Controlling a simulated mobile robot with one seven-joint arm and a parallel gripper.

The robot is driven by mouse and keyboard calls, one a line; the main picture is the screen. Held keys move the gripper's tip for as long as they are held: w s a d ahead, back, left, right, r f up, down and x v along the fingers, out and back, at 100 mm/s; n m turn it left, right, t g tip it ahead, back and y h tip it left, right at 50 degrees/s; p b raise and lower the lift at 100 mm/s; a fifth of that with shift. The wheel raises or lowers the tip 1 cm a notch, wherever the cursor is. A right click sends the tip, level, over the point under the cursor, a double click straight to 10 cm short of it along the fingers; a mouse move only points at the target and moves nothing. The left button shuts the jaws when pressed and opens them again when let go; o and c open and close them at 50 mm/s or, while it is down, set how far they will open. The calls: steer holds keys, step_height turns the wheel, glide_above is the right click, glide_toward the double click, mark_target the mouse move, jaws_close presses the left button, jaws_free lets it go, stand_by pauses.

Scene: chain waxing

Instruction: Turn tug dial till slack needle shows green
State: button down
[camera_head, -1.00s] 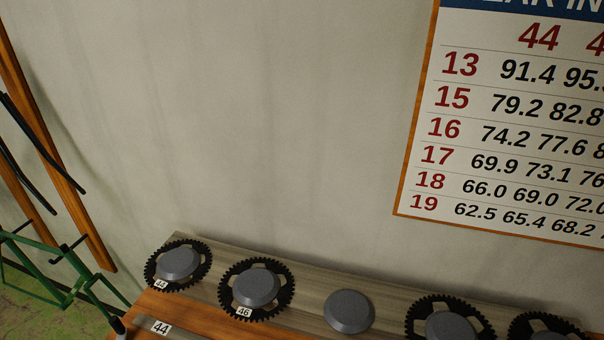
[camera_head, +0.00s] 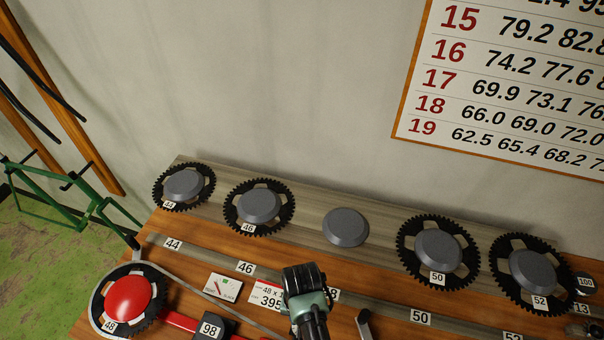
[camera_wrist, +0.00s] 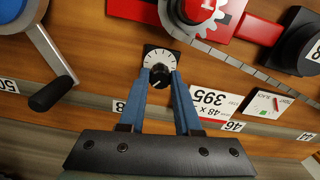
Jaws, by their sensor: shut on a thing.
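The tug dial is a round white scale (camera_wrist: 158,58) with a dark knob (camera_wrist: 160,74) bearing a pale pointer line. In the wrist view, my gripper (camera_wrist: 160,80) has its two blue fingers shut on the knob. In the head view my wrist hides the dial. The slack gauge (camera_head: 224,288) is a small pale card with a green patch and a thin red needle. It also shows in the wrist view (camera_wrist: 267,105). The needle appears to lie to one side of the green patch, though it is small.
A chainring with a red dome (camera_head: 130,295) and chain stands left on the bench, with a red bar beside it. A crank handle (camera_wrist: 50,92) is near my gripper. Several chainrings hang on a rear rail; one grey peg (camera_head: 346,227) is empty. A gear chart (camera_head: 500,110) hangs behind.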

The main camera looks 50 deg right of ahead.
steer(key=shift+m, duration=0.3)
steer(key=c, duration=0.6)
jaws_free()
step_height(320, 180, up, 13)
steer(key=b, duration=0.2)
stand_by(0.6)
